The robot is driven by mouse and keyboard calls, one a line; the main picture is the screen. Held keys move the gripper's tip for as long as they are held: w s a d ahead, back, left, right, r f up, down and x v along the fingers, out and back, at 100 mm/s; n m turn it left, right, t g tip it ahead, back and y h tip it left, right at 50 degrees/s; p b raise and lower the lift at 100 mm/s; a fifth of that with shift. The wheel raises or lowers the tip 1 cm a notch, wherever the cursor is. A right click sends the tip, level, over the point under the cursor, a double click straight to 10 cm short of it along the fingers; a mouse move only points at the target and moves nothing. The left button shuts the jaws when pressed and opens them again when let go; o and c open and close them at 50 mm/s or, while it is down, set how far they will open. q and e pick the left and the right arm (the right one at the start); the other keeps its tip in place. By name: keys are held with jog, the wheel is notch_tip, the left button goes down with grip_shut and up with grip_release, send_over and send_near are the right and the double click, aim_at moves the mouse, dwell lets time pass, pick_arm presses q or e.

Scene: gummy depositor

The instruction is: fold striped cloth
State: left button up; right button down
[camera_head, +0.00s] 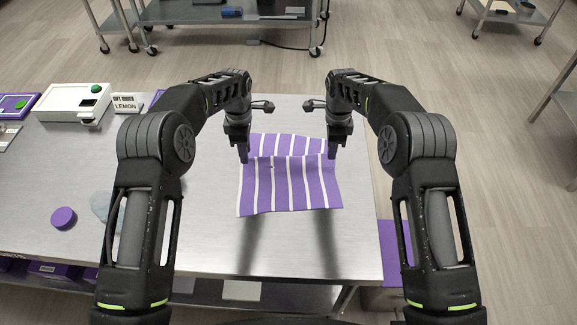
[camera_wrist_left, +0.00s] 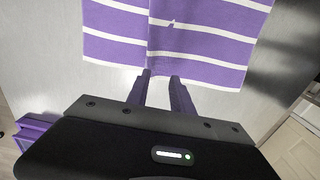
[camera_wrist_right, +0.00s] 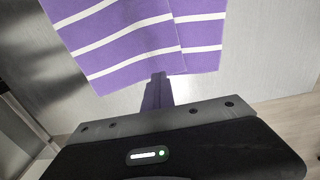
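The purple cloth with white stripes (camera_head: 290,187) lies on the steel table in front of me. A line runs across it from left to right between my grippers; I cannot tell whether it is a crease or a layer's edge. My left gripper (camera_head: 244,159) is at the cloth's left edge; in the left wrist view its fingertips (camera_wrist_left: 161,74) stand slightly apart at the edge. My right gripper (camera_head: 331,156) is at the right edge; in the right wrist view its fingers (camera_wrist_right: 159,76) are together, tips at the edge. Whether they pinch any cloth is unclear.
The steel table (camera_head: 200,245) is clear around the cloth. A purple disc (camera_head: 64,218) and a pale grey-blue item (camera_head: 104,205) lie to the left. A white box with a green button (camera_head: 75,101) and a LEMON sign (camera_head: 126,104) stand at the far left.

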pick_arm(q)
jog(key=o, duration=0.5)
jog(key=shift+o, duration=0.2)
pick_arm(e)
jog(key=c, duration=1)
grip_release()
